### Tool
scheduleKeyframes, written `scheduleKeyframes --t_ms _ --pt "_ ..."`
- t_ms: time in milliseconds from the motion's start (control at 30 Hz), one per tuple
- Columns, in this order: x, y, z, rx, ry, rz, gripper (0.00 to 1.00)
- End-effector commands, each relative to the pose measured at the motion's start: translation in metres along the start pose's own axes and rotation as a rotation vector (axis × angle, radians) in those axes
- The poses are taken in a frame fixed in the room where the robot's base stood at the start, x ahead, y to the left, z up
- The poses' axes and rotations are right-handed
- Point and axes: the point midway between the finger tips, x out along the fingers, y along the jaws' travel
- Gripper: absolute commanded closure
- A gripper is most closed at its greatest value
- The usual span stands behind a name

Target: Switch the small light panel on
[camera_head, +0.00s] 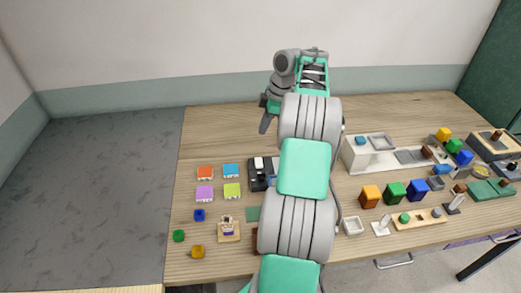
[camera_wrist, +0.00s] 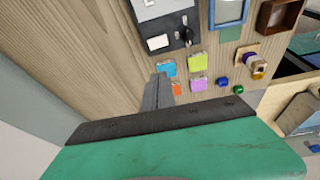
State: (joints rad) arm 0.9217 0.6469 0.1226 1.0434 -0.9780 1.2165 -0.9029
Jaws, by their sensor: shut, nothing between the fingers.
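A small dark panel (camera_head: 257,183) with white parts stands left of my arm in the head view, and my arm hides its right side. It seems to be the light panel. My gripper (camera_head: 265,125) is shut and empty, above the back of the table and apart from the panel. Its fingers (camera_wrist: 157,88) point toward the table in the wrist view.
Several coloured blocks (camera_head: 205,172) lie left of the panel. A white stand (camera_head: 364,158), orange, green and blue cubes and trays fill the right side. The table's back left (camera_head: 220,125) is clear.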

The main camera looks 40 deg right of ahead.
Motion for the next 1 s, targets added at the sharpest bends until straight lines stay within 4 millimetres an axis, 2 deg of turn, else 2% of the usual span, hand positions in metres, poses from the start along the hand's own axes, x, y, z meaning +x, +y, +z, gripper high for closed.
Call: scheduleKeyframes --t_ms 33,100,467,567,1000 --pt "0.0 0.003 0.013 -0.02 0.0 -0.001 1.0" --pt "0.001 0.004 0.021 -0.039 0.0 -0.002 1.0" --pt "0.007 0.004 0.021 -0.042 0.001 -0.002 1.0" --pt "0.022 0.004 0.021 -0.04 0.002 -0.003 1.0" --pt "0.109 0.004 0.022 -0.039 0.001 -0.005 1.0"
